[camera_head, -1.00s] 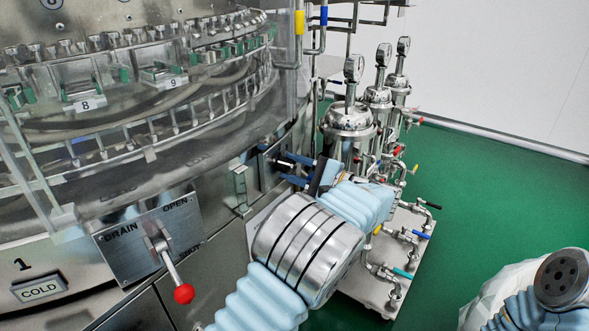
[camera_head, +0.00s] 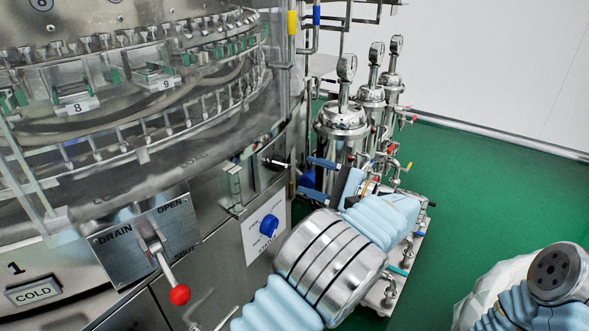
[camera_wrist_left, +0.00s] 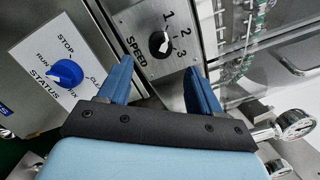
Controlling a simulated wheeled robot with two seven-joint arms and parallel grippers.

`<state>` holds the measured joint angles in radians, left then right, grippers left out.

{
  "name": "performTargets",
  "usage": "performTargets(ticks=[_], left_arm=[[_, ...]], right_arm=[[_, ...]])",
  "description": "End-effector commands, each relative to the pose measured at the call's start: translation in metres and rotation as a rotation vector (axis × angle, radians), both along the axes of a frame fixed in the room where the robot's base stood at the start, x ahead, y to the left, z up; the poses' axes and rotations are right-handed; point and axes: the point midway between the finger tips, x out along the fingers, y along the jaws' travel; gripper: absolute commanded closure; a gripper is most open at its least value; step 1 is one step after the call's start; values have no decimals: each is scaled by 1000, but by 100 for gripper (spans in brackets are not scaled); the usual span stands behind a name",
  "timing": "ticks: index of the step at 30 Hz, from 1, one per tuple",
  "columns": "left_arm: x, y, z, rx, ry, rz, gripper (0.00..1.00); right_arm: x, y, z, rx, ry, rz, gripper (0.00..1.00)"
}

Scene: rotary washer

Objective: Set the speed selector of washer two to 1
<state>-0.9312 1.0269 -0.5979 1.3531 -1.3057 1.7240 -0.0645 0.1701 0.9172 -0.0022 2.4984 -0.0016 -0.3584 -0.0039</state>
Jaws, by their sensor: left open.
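The speed selector (camera_wrist_left: 160,43) is a round black knob with a pale pointer on a grey metal plate marked SPEED, 1, 2 and 3. It shows in the left wrist view; its pointer is angled toward the numbers, but which one is too small to tell. In the head view, the selector's side of the washer lies left of my left gripper (camera_head: 317,178). My left gripper is open and empty, its two blue fingers apart. In the left wrist view the fingers (camera_wrist_left: 158,82) point toward the plate, one below each side of the knob, with no visible contact.
A blue STATUS knob (camera_head: 269,225) on a white plate sits below left of the gripper. A drain lever with a red ball (camera_head: 180,295) stands out at the front. Steel filter vessels (camera_head: 342,118) with gauges stand behind the gripper.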

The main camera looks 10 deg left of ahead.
Motion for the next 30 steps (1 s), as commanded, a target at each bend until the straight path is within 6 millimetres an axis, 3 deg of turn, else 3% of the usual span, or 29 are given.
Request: performTargets(ticks=[3, 10, 23, 30], left_arm=[[-7, -29, -1, 1, -1, -3, 36], [-16, -64, -3, -1, 0, -1, 36], [-19, -70, -3, -1, 0, 1, 36], [-18, -70, 38, -1, 0, 1, 36]], right_arm=[[0, 0, 3, -1, -1, 0, 100], [0, -1, 5, -1, -1, 0, 100], [0, -1, 6, -1, -1, 0, 100], [-2, 6, 46, 7, 3, 11, 100]])
